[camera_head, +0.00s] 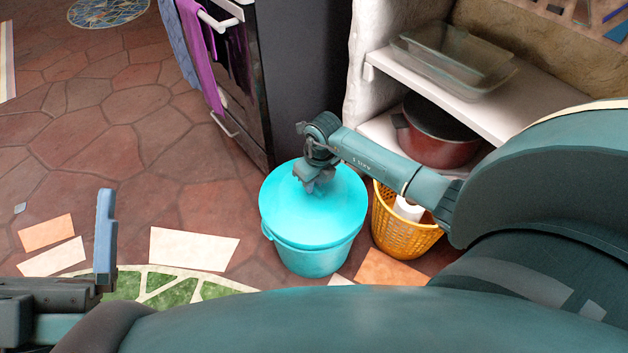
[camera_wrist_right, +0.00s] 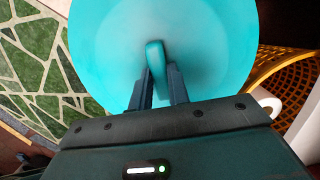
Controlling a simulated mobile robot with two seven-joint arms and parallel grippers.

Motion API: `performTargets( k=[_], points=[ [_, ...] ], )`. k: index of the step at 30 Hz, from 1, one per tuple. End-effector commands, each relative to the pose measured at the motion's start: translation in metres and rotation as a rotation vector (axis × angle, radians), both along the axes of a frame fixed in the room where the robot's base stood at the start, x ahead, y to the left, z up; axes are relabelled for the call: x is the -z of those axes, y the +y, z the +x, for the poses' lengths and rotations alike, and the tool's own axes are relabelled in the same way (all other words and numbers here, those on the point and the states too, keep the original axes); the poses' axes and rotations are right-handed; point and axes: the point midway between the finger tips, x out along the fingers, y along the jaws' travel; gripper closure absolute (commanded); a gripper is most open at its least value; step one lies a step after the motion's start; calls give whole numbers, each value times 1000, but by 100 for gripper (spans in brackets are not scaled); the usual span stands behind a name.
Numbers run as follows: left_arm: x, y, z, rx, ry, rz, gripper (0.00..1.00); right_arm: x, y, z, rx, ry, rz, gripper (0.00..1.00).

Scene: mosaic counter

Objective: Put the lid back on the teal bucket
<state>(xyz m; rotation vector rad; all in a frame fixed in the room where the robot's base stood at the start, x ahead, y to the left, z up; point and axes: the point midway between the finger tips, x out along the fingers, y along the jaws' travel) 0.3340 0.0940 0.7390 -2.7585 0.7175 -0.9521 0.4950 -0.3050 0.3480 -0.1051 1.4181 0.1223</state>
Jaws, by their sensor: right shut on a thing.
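The teal bucket (camera_head: 316,262) stands on the floor beside the dark oven. Its round teal lid (camera_head: 290,215) covers the bucket's top in the head view; I cannot tell whether it is fully seated or slightly above the rim. My right gripper (camera_head: 318,184) is over the lid's middle. In the right wrist view, the right gripper (camera_wrist_right: 160,85) is shut on the lid's upright handle (camera_wrist_right: 156,62), with one finger on each side. My left gripper (camera_head: 105,240) shows at the lower left with one blue finger visible, away from the bucket; its opening cannot be told.
An orange basket (camera_head: 400,232) holding a white roll (camera_head: 408,208) stands right of the bucket. A shelf (camera_head: 440,82) with a glass dish (camera_head: 455,65) and a red pot (camera_head: 437,140) is behind. The oven (camera_head: 238,80) is behind left. Tiled floor at left is mostly clear.

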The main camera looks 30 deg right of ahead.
Motion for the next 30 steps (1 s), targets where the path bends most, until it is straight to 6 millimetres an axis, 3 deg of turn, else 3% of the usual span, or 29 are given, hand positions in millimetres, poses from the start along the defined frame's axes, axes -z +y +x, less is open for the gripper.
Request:
performTargets(
  k=[30],
  points=[
    [2, 0, 0, 0, 0, 0, 0, 8, 0, 0, 0, 0, 0, 100]
  ],
)
